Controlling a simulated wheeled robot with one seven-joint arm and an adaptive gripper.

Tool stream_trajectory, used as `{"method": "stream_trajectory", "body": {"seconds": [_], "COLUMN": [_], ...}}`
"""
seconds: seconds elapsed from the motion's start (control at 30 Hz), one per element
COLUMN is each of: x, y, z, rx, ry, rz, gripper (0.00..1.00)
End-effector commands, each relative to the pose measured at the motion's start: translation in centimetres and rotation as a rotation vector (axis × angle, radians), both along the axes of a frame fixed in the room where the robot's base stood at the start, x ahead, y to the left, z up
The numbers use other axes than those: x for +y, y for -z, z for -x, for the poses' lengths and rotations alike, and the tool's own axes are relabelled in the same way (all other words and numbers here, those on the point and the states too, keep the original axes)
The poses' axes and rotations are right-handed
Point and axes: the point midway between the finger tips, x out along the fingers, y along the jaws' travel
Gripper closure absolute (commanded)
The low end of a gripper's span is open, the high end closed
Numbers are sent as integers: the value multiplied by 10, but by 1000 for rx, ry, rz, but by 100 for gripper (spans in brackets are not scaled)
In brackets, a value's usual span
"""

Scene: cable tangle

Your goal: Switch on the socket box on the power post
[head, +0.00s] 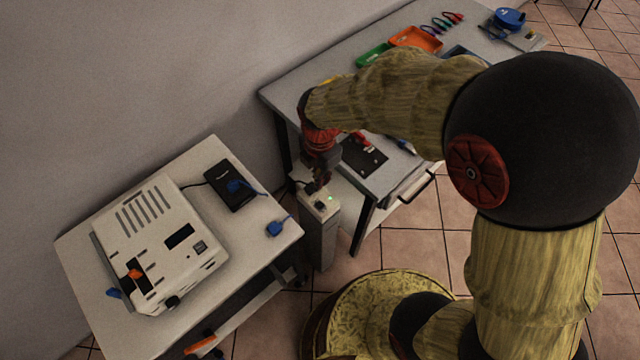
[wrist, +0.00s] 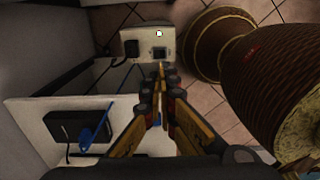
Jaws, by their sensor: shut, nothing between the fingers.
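The pale socket box (head: 325,211) sits on top of the grey power post (head: 319,240), between the two tables. A small green light shows on its top in the head view. My gripper (head: 318,187) is shut and empty, pointing down over the box. In the wrist view its fingertips (wrist: 160,72) lie just below the dark fitting. I cannot tell whether they touch the box.
A white machine (head: 160,240) and a black adapter (head: 230,186) with a blue clip stand on the left table. The workbench behind holds a green tray (head: 373,54), an orange tray (head: 415,39) and a black panel (head: 362,157). A dark cable runs to the box.

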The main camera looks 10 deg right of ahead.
Motion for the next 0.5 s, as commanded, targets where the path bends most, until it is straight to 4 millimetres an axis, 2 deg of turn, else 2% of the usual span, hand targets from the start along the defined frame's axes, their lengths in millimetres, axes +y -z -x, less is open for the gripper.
{"method": "stream_trajectory", "body": {"seconds": [0.03, 0.2, 0.5], "x": [0, 0, 0], "y": [13, 47, 101], "z": [1, 1, 1], "rx": [4, 3, 2], "ry": [0, 0, 1], "rz": [1, 1, 0], "gripper": [100, 100, 100]}}
